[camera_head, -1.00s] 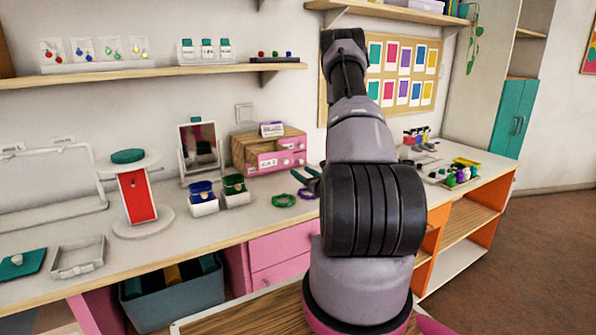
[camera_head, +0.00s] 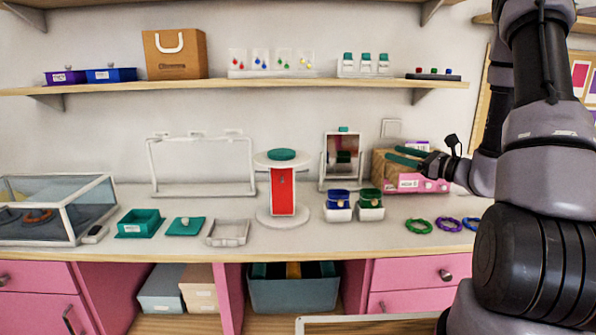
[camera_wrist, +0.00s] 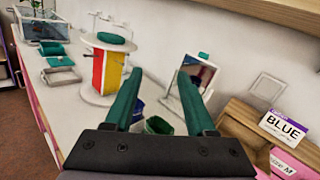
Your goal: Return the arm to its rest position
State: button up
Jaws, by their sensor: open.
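My gripper (camera_head: 398,154) is open and empty, with two teal fingers. In the head view it is held above the counter, in front of the wooden box with pink drawers (camera_head: 398,168). In the wrist view the fingers of my gripper (camera_wrist: 156,95) are spread apart with nothing between them. My arm comes in from the right side of the head view, bent, and hides the right part of the counter.
A framed mirror (camera_head: 341,160) stands left of the gripper. Blue (camera_head: 338,206) and green (camera_head: 370,204) containers sit below it. A stand with a red panel (camera_head: 283,192), a glass case (camera_head: 60,208) and several bracelets are on the counter. A shelf (camera_head: 240,84) runs above.

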jog(key=s+a+r+n+g+h, duration=0.1)
jog(key=s+a+r+n+g, duration=0.3)
jog(key=s+a+n+g, duration=0.4)
jog(key=s+a+r+n+g+h, duration=0.1)
jog(key=s+a+r+n+g, duration=0.4)
jog(key=s, duration=0.4)
jog(key=s+d+r+n+t+h, duration=0.6)
jog(key=s+d+r+n+h, duration=0.1)
jog(key=d+h, duration=0.1)
jog(key=shift+s+d+n+t+h, duration=0.15)
jog(key=shift+s+n+t+h, duration=0.15)
jog(key=shift+n+t, duration=0.1)
